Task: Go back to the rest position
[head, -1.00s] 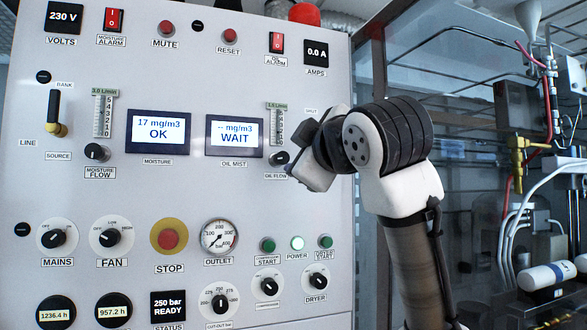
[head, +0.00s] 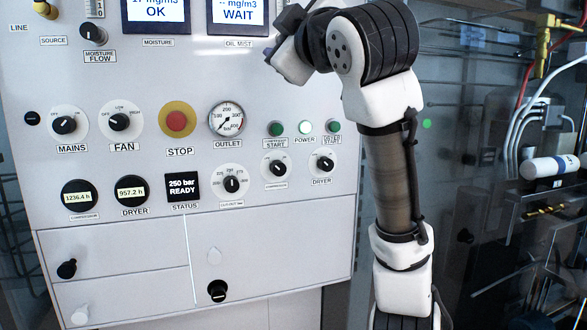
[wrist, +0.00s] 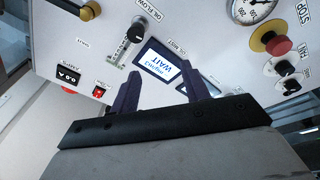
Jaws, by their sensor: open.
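My arm stands upright on the right in the head view, folded over at the top toward the panel. My gripper (head: 290,60) is near the top edge there, in front of the panel (head: 330,175), right of and below the WAIT display (head: 237,14). Its fingers are not clear in that view. In the wrist view my gripper (wrist: 160,72) shows two dark fingers spread apart with nothing between them. Behind them lies the WAIT display (wrist: 158,62), and the oil flow knob (wrist: 136,32) is beyond. I cannot tell the exact gap to the panel.
The outlet gauge (head: 226,119), stop button (head: 177,122) and several knobs are on the panel. Drawer fronts (head: 110,255) lie below. Right of my arm is a glazed bay with pipes, hoses and a white cylinder (head: 549,166).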

